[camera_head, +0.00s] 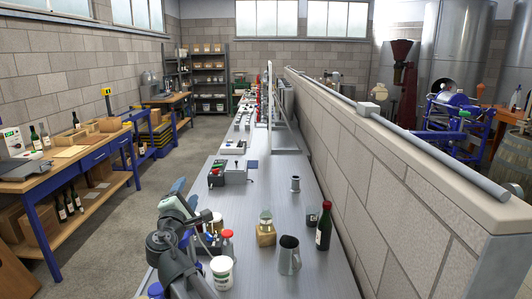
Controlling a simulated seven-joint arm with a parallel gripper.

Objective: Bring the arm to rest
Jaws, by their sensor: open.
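My arm reaches up from the bottom left over the near left part of the steel bench (255,195). My gripper (189,188) is at its far end, small in view, with blue finger-like parts apart and nothing visible between them. It is over or beside the bench's left edge; its exact height cannot be told. My arm partly hides the items beside it.
A white tub (221,272), a red-capped bottle (227,243), a tan-based jar (265,230), a metal jug (288,255) and a dark wine bottle (324,227) stand close right of my arm. A block wall (375,180) borders the bench's right. Bare steel lies mid-bench.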

